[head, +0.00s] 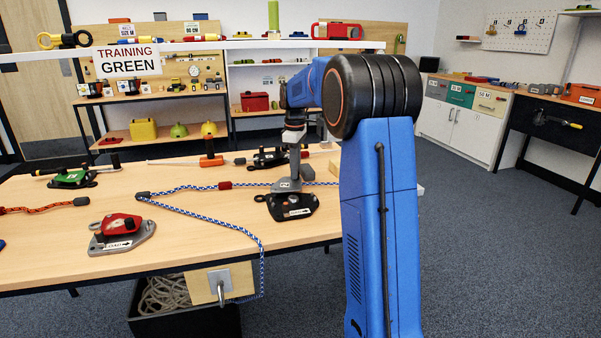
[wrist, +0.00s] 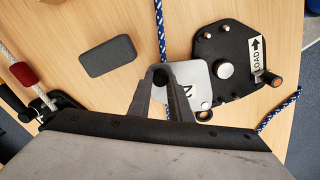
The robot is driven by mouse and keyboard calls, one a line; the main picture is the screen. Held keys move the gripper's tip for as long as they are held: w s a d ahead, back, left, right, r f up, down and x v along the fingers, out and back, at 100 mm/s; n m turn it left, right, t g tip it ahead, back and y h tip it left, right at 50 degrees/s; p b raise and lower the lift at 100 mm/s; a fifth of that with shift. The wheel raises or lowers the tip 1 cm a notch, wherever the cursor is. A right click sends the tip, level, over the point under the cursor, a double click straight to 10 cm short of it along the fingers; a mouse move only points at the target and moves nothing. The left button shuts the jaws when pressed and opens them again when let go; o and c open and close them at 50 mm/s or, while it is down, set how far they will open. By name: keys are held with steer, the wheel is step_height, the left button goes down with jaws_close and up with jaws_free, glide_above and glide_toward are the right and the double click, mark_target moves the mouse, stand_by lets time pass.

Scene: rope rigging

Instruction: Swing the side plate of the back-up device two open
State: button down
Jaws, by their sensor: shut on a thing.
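The back-up device two (head: 298,208) lies on the table and has a black body with a LOAD arrow label. In the wrist view its black body (wrist: 238,42) is to the right, with bare posts showing. Its silver side plate (wrist: 198,72), marked 2, sticks out to the left of the body, overlapping it near a round silver boss. The plate also shows in the head view (head: 287,186). My gripper (wrist: 163,79) is shut on the plate's outer end, at a dark peg; in the head view my gripper (head: 294,172) comes down from above. The fingers hide part of the plate.
A blue-white rope (head: 205,187) runs across the table beside the device. A red device (head: 122,228) and a green one (head: 72,177) lie to the left. A dark grey pad (wrist: 110,56) lies left of the plate. A rope bin (head: 185,320) stands below the front edge.

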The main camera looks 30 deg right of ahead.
steer(key=shift+w+a+n, duration=0.3)
steer(key=shift+w+n, duration=0.3)
steer(key=shift+n, duration=0.15)
steer(key=shift+w+a+n, duration=0.3)
steer(key=shift+w+n, duration=0.25)
steer(key=shift+n, duration=0.15)
steer(key=shift+w+a+n, duration=0.3)
steer(key=shift+w+n, duration=0.3)
steer(key=shift+n, duration=0.15)
steer(key=c, duration=1.6)
jaws_free()
step_height(320, 180, up, 8)
steer(key=shift+f, duration=0.25)
